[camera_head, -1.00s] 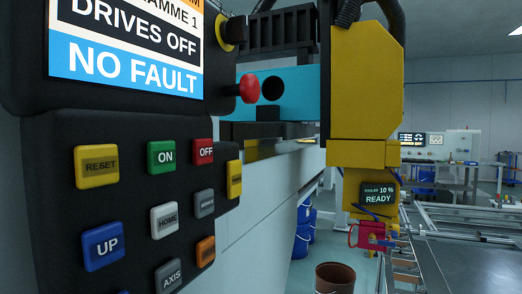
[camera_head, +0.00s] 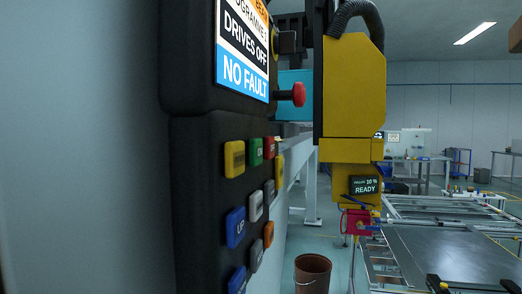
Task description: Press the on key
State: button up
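The on key (camera_head: 256,152) is a green square key on the black control panel (camera_head: 200,190), seen at a steep slant in the head view. It sits between the yellow reset key (camera_head: 234,158) and the red off key (camera_head: 269,147). Its lettering is too foreshortened to read now. The screen (camera_head: 243,45) above reads DRIVES OFF and NO FAULT. My gripper is not in view, and nothing touches the on key.
More keys lie below, including a blue UP key (camera_head: 235,227) and a grey key (camera_head: 256,206). A red knob (camera_head: 298,94) juts from the panel's side. A yellow machine head (camera_head: 353,90) hangs to the right, with a brown bucket (camera_head: 312,272) on the floor.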

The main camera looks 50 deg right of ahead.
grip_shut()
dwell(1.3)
